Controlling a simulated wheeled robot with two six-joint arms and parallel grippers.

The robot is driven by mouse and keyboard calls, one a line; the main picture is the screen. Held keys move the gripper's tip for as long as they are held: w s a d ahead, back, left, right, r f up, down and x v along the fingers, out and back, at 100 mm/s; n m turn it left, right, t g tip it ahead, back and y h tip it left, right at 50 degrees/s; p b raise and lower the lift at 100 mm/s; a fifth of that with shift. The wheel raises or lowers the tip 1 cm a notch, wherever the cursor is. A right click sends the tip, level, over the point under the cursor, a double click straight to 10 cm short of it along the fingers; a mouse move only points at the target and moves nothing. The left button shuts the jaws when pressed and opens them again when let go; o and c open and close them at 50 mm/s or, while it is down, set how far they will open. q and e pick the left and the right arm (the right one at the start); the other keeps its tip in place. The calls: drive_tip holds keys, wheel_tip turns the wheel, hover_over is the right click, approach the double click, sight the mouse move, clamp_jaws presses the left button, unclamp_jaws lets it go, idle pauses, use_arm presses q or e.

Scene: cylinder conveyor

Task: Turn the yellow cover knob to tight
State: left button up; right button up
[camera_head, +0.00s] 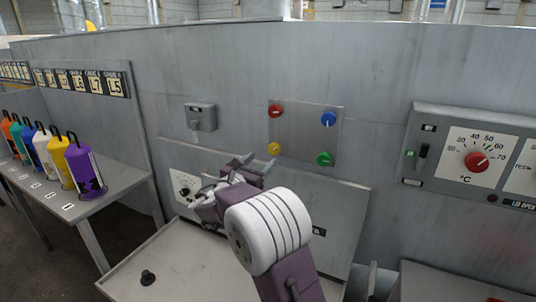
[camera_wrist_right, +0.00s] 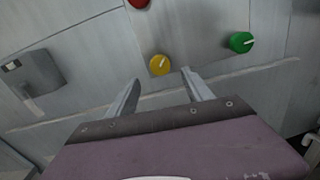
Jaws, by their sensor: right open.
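The yellow cover knob (camera_head: 274,149) is a small round knob at the lower left of a square grey plate on the machine wall. In the right wrist view the yellow knob (camera_wrist_right: 159,65) shows a pale pointer mark and lies ahead of the fingertips, between their lines. My right gripper (camera_head: 256,164) is open and empty, just below and left of the yellow knob in the head view. In the right wrist view its two fingers (camera_wrist_right: 161,75) stand wide apart, and I see no contact with the knob. My left gripper is not in view.
A red knob (camera_head: 275,111), a blue knob (camera_head: 328,119) and a green knob (camera_head: 324,159) share the plate. A grey switch box (camera_head: 200,117) is to the left. A temperature panel (camera_head: 470,155) is at right. Several coloured tagged containers stand on a bench (camera_head: 105,195) at left.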

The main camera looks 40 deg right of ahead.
sight(273, 150)
drive_tip(key=p+x, duration=0.1)
drive_tip(key=x, duration=0.8)
drive_tip(key=shift+c, duration=0.3)
